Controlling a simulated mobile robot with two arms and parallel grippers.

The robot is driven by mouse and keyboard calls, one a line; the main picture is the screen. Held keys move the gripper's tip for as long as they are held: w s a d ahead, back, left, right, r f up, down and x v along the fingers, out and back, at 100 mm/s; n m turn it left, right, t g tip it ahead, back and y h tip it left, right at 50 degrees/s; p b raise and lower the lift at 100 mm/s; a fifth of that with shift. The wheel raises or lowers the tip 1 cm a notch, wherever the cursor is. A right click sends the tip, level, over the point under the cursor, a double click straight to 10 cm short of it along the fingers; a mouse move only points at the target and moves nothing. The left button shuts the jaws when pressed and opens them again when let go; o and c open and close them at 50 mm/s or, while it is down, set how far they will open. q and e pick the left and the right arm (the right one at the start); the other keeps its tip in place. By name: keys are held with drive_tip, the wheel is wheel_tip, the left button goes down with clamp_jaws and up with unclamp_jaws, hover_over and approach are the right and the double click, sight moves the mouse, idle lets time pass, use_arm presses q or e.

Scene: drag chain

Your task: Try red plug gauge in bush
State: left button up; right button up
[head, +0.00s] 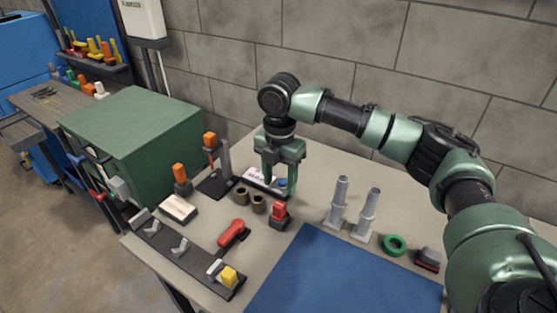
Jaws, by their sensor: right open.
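A red elongated piece (233,232), which looks like the red plug gauge, lies beside the dark rack at the front left of the table. A second red-topped piece (279,211) stands upright on a dark base to its right; I cannot tell for certain which is the gauge. My right gripper (281,182) is open and points down behind the bushes, over a small dark tray (250,181) with a white label and a blue knob. Nothing shows between its fingers. My left gripper is out of view.
A dark rack (177,258) with grey cradles and a yellow block runs along the left edge. A green cabinet (135,135) stands behind it. Two grey stepped posts (339,202), a green ring (395,245) and a blue mat (345,277) lie right of the gripper.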

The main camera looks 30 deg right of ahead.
sight(279, 204)
drive_tip(key=f, duration=0.1)
drive_tip(key=s+f, duration=0.1)
drive_tip(key=f+p, duration=0.1)
drive_tip(key=shift+s+a+f, duration=0.15)
drive_tip(key=shift+a+f, duration=0.05)
drive_tip(key=shift+a, duration=0.05)
drive_tip(key=shift+w+d+f, duration=0.1)
drive_tip(key=shift+w+f, duration=0.1)
drive_tip(key=shift+f, duration=1.65)
clamp_jaws()
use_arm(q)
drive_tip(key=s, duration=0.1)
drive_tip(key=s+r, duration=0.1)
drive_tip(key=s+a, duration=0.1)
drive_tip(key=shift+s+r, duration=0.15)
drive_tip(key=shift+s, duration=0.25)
